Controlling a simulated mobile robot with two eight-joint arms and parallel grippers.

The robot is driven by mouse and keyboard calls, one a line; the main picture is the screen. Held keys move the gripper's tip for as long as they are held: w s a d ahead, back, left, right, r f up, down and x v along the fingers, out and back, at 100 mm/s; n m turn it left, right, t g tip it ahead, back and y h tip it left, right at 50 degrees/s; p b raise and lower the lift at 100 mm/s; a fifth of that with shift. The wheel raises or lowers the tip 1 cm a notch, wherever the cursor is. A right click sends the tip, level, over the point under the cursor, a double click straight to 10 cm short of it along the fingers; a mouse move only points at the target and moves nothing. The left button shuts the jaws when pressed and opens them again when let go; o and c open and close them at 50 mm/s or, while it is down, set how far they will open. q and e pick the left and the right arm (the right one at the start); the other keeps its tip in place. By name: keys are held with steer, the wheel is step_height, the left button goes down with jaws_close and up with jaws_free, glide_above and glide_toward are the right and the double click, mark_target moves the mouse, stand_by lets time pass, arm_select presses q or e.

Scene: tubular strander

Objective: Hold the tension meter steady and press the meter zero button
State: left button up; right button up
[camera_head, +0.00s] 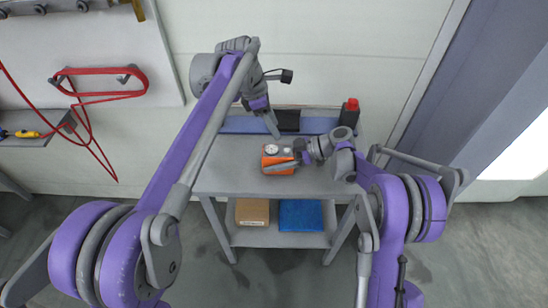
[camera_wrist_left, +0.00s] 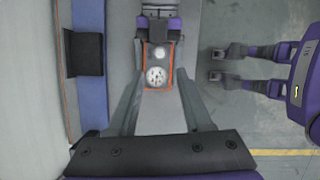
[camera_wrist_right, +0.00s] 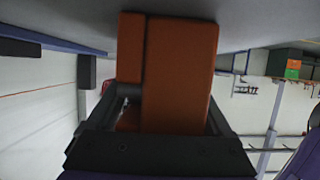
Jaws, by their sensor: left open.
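The tension meter (camera_head: 269,161) is a small orange box with a white round dial on its top face, at the middle of the grey bench. In the left wrist view the meter (camera_wrist_left: 147,72) shows the dial and a smaller round feature; I cannot tell for certain which is the zero button. My right gripper (camera_head: 296,158) comes from the right and is shut on the meter. In the right wrist view the orange body (camera_wrist_right: 180,75) fills the space between its fingers. My left gripper (camera_head: 274,132) is open and empty, pointing down above and behind the meter.
The grey bench (camera_head: 225,180) has free room left of the meter. A black block (camera_head: 288,120) and a dark bottle with a red cap (camera_head: 349,112) stand at its back. A cardboard box (camera_head: 252,212) and a blue bin (camera_head: 301,215) sit on the lower shelf.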

jaws_close()
arm_select(q)
jaws_close()
stand_by(1.6)
